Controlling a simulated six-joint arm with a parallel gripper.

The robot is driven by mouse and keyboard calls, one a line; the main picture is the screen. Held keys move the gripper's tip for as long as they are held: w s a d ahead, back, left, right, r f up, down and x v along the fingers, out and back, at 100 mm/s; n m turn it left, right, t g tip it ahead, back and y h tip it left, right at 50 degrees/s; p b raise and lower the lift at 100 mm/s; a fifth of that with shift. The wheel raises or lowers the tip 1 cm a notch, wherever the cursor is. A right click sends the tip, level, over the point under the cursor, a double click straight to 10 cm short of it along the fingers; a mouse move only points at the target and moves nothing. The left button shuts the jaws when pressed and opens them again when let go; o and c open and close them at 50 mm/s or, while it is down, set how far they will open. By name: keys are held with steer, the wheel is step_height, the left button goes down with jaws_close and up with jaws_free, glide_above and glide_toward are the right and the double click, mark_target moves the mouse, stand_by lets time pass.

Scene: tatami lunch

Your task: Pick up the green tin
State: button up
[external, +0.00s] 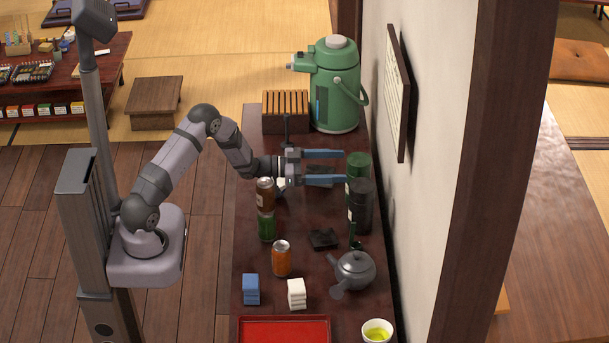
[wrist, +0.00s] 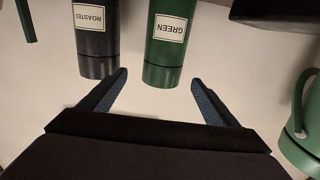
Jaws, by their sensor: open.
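The green tin (external: 358,164) stands upright on the dark table near the wall. In the wrist view, where it appears upside down, it (wrist: 163,62) carries a pale label reading GREEN. A black tin labelled ROASTED (wrist: 97,52) stands beside it; it also shows in the external view (external: 361,208). My gripper (external: 341,168) is open and level, its fingers pointing at the green tin. In the wrist view the fingertips (wrist: 160,78) lie on either side of the tin's width. One fingertip appears close to the gap between the two tins. Contact cannot be told.
A green air pot (external: 336,85) and a slatted wooden box (external: 285,110) stand at the back. Brown (external: 265,195), green (external: 267,228) and orange (external: 281,259) cans stand in front of my arm. A grey teapot (external: 355,271) and red tray (external: 284,331) are nearer.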

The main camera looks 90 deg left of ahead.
mark_target(359, 161)
steer(key=shift+w+a+r+p, duration=0.1)
steer(key=shift+w+p, duration=0.35)
steer(key=shift+w, duration=1.4)
steer(key=shift+w+a+p, duration=0.1)
steer(key=shift+w+p, duration=0.3)
steer(key=shift+w, duration=1.45)
steer(key=shift+c, duration=0.4)
steer(key=c, duration=1.5)
steer(key=shift+r, duration=0.1)
steer(key=shift+c, duration=0.5)
